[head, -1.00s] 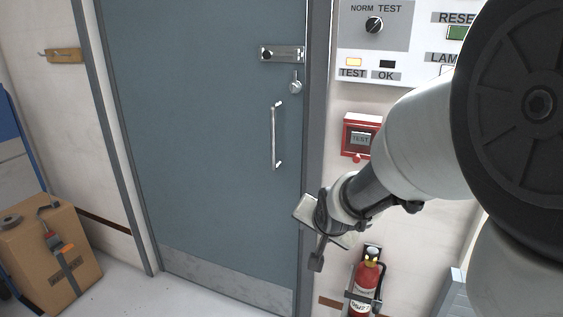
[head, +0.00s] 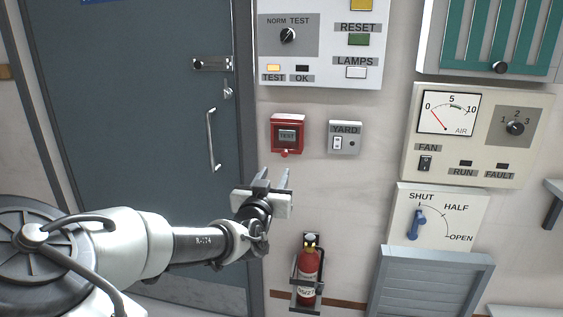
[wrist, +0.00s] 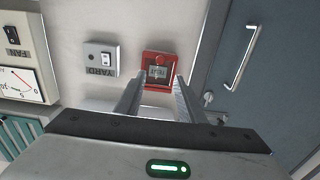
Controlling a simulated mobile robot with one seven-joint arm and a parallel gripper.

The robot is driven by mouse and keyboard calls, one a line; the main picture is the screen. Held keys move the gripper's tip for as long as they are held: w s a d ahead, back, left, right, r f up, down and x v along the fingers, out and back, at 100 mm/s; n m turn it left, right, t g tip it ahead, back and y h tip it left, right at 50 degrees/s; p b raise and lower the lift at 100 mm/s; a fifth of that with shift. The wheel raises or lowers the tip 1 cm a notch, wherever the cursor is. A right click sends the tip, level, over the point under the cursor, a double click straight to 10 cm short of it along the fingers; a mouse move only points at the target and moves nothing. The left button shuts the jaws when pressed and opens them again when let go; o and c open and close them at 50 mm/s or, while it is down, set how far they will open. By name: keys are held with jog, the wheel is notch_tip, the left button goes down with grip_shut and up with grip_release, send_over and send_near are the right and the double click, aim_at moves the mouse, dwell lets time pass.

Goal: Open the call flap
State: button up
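A red call box (head: 287,134) is fixed to the wall right of the door. The red box (wrist: 158,71) appears beyond the fingertips, and I see no contact.
A grey YARD switch box (head: 345,138) is right of the call box. A control panel (head: 320,75) hangs above. A fire extinguisher (head: 308,272) is below. The blue-grey door (head: 130,110) with its handle (head: 211,140) is left. A FAN panel (head: 476,137) and vent lever (head: 416,224) are further right.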

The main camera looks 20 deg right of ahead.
aim_at(284, 155)
jog(key=b+x, duration=0.1)
jog(key=x, duration=1.1)
jog(key=shift+w+d+b, duration=0.1)
jog(key=shift+w+b, duration=0.05)
jog(key=shift+b, duration=0.2)
grip_shut()
